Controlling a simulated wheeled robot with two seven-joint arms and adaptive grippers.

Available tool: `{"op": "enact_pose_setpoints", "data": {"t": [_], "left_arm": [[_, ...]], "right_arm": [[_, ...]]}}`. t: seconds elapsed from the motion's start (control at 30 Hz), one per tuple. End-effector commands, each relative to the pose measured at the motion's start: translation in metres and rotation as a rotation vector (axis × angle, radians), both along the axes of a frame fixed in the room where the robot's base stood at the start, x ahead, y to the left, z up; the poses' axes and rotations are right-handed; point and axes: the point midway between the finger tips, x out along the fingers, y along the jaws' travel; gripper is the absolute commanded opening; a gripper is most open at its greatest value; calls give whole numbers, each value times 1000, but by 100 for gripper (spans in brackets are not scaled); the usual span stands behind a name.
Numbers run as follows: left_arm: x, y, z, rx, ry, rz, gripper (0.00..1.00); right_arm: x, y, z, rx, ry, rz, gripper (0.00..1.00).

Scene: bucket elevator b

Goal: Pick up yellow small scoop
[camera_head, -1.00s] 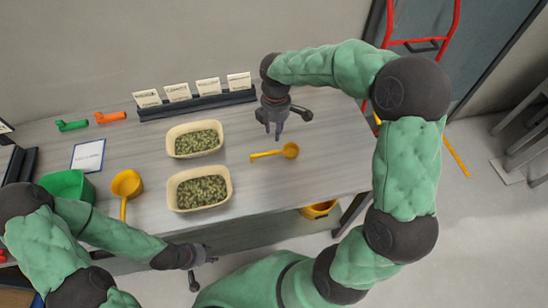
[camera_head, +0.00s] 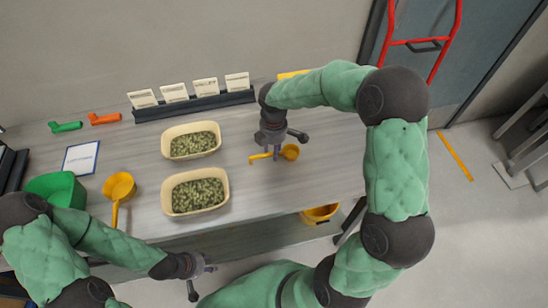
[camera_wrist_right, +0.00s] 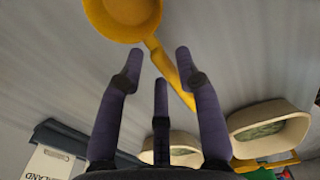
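The small yellow scoop (camera_head: 290,152) lies on the grey table, right of the two tubs, its handle pointing left. My right gripper (camera_head: 275,154) is directly over its handle, partly hiding it. In the right wrist view the scoop's bowl (camera_wrist_right: 124,14) is at the top. Its handle runs diagonally between and beyond the spread fingers of my right gripper (camera_wrist_right: 157,58), which is open and empty. Contact with the handle cannot be told. A larger yellow scoop (camera_head: 119,186) lies at the left. My left gripper (camera_head: 203,267) hangs in front of the table; its finger opening is unclear.
Two cream tubs (camera_head: 228,192) of green pellets stand left of the small scoop. A dark card rack (camera_head: 194,103) stands behind them. A green container (camera_head: 57,188), a green tool and an orange tool are at the left. The table right of the scoop is clear.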

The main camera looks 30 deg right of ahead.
Motion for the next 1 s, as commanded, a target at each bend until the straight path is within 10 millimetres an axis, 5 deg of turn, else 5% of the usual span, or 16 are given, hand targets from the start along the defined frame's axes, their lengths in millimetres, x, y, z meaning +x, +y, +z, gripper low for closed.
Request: {"op": "enact_pose_setpoints", "data": {"t": [0.1, 0.33, 0.47, 1.0], "left_arm": [[0, 0, -7, 0, 0, 0, 40], [0, 0, -6, 0, 0, 0, 40], [0, 0, -6, 0, 0, 0, 40], [0, 0, -4, 0, 0, 0, 40]], "right_arm": [[0, -1, -16, 0, 2, -1, 35], [0, 0, -16, 0, 0, -1, 35], [0, 0, -16, 0, 0, -1, 1], [0, 0, -10, 0, -1, -1, 0]]}}
